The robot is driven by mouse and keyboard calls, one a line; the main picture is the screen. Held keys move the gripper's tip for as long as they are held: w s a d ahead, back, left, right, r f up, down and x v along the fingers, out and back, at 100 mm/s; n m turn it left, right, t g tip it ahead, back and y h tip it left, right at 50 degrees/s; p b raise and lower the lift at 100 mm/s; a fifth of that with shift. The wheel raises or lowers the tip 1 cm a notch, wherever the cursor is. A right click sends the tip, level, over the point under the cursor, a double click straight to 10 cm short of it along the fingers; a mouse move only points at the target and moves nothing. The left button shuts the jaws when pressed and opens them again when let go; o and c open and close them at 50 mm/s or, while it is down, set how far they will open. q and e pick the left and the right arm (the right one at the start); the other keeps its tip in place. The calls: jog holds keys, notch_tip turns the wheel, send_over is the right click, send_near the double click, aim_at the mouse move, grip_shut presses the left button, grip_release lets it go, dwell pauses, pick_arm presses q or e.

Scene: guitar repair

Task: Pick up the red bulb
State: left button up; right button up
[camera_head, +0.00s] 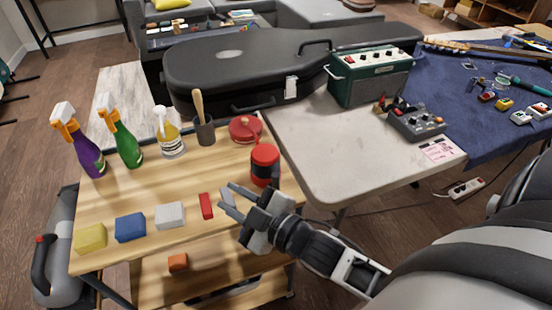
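No clear light-bulb shape shows, and I cannot tell which red thing is the red bulb. A rounded red object (245,129) lies at the back right of the wooden workbench (150,190). A red and black canister (265,165) stands upright in front of it, near the right edge. A small red block (206,206) lies near the front edge. My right gripper (227,195) is over the front right of the bench, just right of the red block and in front of the canister. Its fingers look apart, with no red thing between them. My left gripper is out of view.
Spray bottles (123,139) and a dark cup (203,130) stand along the bench's back. Yellow, blue (130,227) and white blocks line its front. A black guitar case (240,72) and a green amplifier (371,77) are behind. The bench's middle is clear.

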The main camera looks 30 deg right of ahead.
jog(key=a+r+n+g+y, duration=0.2)
jog(key=r+n+g+y, duration=0.4)
jog(key=n, duration=0.9)
jog(key=a+r+n+g+y, duration=0.2)
jog(key=r+n+g+y, duration=0.35)
jog(key=n, duration=0.95)
jog(key=d+n+g+h, duration=0.5)
jog(key=d+n+h, duration=0.8)
jog(key=d, duration=0.7)
send_near(273, 182)
notch_tip(273, 182, down, 5)
jog(key=shift+t+y, duration=0.25)
jog(key=a+f+p, duration=0.1)
jog(key=f, duration=0.1)
jog(key=a+f, duration=0.1)
jog(key=a, duration=0.1)
jog(key=shift+f+p, duration=0.4)
jog(key=shift+a+f, duration=0.1)
jog(key=shift+f, duration=0.5)
grip_shut()
